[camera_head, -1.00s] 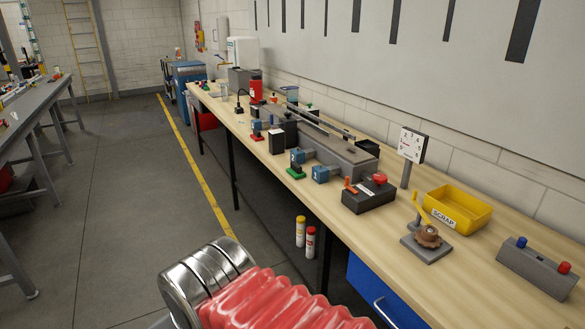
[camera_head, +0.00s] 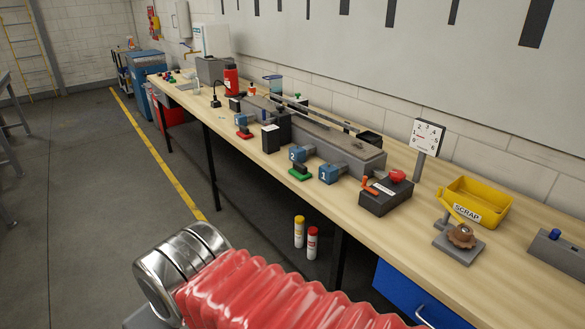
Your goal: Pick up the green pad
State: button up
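The green pad (camera_head: 300,175) is a small flat green piece with a dark block on top. It lies near the front edge of the wooden workbench (camera_head: 405,240), left of the blue block marked 1 (camera_head: 331,174) and in front of the blue block marked 2 (camera_head: 301,154). My arm, with a red ribbed sleeve and metal rings, fills the bottom of the view, apart from the pad and nearer to me. My gripper's fingers do not show.
A black box with a red button (camera_head: 386,194), a dial gauge (camera_head: 427,137) and a yellow scrap bin (camera_head: 479,201) stand right of the pad. A similar red pad (camera_head: 244,133) lies further left. Bare floor (camera_head: 95,200) lies left of the bench.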

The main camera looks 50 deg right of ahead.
aim_at(299, 171)
jog(key=z, duration=0.25)
jog(key=i, duration=1.45)
jog(key=z, duration=0.7)
jog(key=i, duration=0.7)
jog(key=z, duration=0.75)
jog(key=i, duration=0.55)
jog(key=z, duration=0.95)
jog(key=i, duration=0.65)
jog(key=z, duration=0.35)
